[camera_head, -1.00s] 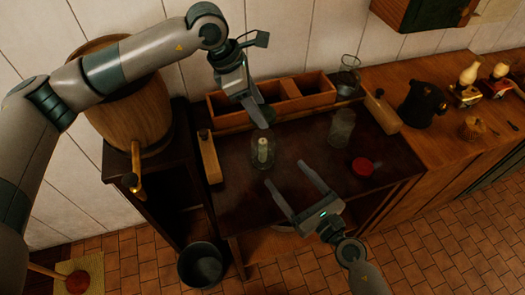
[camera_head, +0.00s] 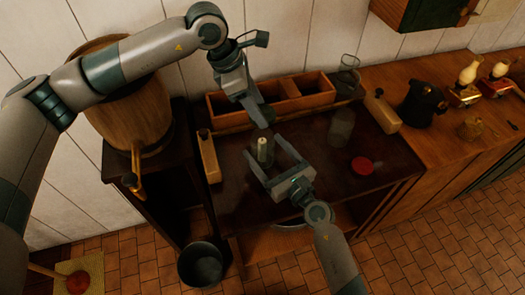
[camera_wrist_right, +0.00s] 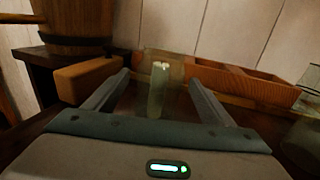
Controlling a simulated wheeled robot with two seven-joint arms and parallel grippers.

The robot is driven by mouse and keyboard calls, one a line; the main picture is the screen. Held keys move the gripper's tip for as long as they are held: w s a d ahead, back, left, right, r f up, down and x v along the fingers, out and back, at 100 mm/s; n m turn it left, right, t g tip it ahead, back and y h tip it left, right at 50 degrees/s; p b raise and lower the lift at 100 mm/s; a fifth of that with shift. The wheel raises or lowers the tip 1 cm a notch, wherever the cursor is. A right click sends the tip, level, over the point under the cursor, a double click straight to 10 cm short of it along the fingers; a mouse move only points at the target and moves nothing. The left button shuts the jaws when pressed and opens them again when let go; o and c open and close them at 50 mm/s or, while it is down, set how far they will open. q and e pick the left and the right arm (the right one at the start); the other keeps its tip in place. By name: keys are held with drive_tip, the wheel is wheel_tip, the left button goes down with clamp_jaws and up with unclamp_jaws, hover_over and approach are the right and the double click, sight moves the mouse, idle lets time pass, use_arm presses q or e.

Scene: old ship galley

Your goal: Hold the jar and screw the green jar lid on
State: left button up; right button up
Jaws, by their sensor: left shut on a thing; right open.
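The clear glass jar, with a pale candle-like thing inside (camera_head: 262,149), stands upright on the dark tabletop; its glass is hard to make out. In the right wrist view the pale thing (camera_wrist_right: 158,95) shows between the fingers. My right gripper (camera_head: 263,147) is open, with one finger on each side of the jar. I cannot tell whether they touch it. My left gripper (camera_head: 262,117) is shut just above and behind the jar, fingers pointing down. The small dark green thing at its tips looks like the green lid, mostly hidden.
A red lid (camera_head: 362,166) lies on the tabletop (camera_head: 325,180) to the right, near another glass jar (camera_head: 342,122). A wooden divided box (camera_head: 315,92) runs along the back.

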drive_tip(key=c, duration=1.6)
use_arm(q)
drive_tip(key=shift+f, duration=2.45)
drive_tip(key=shift+f, duration=0.1)
drive_tip(key=shift+f, duration=0.8)
drive_tip(key=shift+f, duration=0.5)
use_arm(e)
clamp_jaws()
use_arm(q)
drive_tip(key=shift+w+m+g, duration=0.15)
drive_tip(key=shift+m+g, duration=0.55)
drive_tip(key=shift+m, duration=0.9)
